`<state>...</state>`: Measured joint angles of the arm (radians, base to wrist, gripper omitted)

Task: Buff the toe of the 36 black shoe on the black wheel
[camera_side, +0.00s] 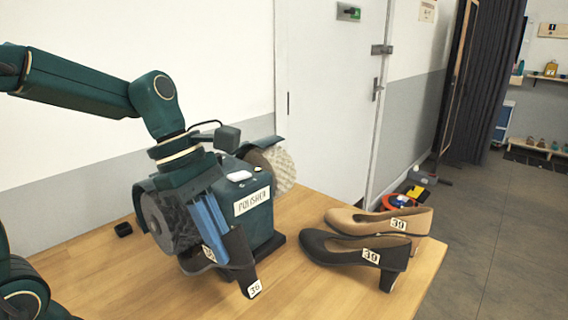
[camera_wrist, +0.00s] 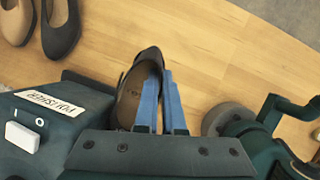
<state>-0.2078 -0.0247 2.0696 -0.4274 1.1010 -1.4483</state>
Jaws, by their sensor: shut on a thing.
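My gripper (camera_side: 217,240) has blue fingers, shut on the side wall of the black shoe marked 36 (camera_side: 241,262). In the wrist view, one finger (camera_wrist: 160,100) is inside the shoe's opening and the other outside; the shoe (camera_wrist: 128,100) shows its heel end toward the top. The heel with the 36 label points down at the front in the side view. The toe end is toward the black wheel (camera_side: 158,222) on the polisher's left; the toe is mostly hidden, and I cannot tell whether it touches. The polisher (camera_side: 262,222) stands on the table and shows in the wrist view (camera_wrist: 50,118).
A pale bristly wheel (camera_side: 282,168) is on the polisher's far side. A beige shoe (camera_side: 365,220) and a black shoe (camera_side: 335,247), both marked 39, stand to its right. A small black object (camera_side: 123,229) lies left of the polisher. The table's front (camera_side: 310,295) is clear.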

